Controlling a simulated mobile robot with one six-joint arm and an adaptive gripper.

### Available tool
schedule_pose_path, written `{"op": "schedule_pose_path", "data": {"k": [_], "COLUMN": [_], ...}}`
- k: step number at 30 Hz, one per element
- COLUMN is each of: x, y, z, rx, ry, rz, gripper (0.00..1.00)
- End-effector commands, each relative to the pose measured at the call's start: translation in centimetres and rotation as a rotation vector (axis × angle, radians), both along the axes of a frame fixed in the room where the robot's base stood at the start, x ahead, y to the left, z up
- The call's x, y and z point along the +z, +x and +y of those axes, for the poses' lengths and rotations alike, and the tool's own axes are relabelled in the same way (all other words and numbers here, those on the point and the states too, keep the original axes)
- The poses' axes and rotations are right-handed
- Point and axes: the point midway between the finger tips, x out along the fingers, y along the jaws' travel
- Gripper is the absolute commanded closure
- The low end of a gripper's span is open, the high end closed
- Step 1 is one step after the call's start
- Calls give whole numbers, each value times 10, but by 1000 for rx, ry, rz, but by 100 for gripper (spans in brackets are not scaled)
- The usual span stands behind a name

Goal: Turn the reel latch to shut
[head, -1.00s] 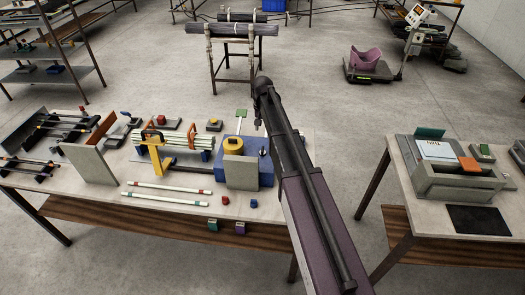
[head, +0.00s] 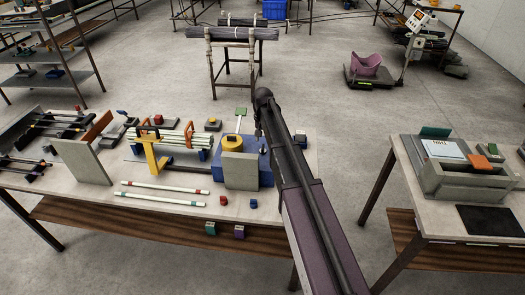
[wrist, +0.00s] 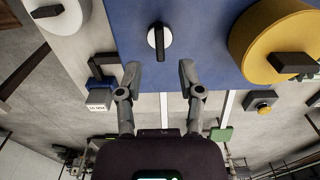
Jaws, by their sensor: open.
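The reel latch (wrist: 159,42) is a white disc with a black bar handle on a blue panel (wrist: 205,62). The handle points along the picture's up-down direction in the wrist view. My gripper (wrist: 159,75) is open and empty, its two fingertips apart and just below the latch in that view, not around the handle. A yellow reel (wrist: 262,45) with a dark bar sits right of the latch. In the head view the blue unit (head: 219,172) carries the yellow reel (head: 231,141); my arm partly covers its right side, and my fingertips are too small to make out.
A grey upright plate (head: 240,170) stands at the front of the blue unit. White rods (head: 165,198) lie on the table left of it. A button box (wrist: 263,103) and a small labelled block (wrist: 99,98) show in the wrist view. Another bench (head: 400,165) stands right.

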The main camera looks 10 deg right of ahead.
Motion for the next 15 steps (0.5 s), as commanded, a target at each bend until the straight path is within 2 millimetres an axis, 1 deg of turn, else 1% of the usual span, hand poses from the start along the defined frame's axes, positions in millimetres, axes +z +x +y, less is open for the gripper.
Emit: {"op": "schedule_pose_path", "data": {"k": [1,15], "x": [-8,-41], "y": [0,0], "z": [0,-1], "rx": [0,-1], "ry": [0,0], "rz": [0,0], "gripper": [51,51]}}
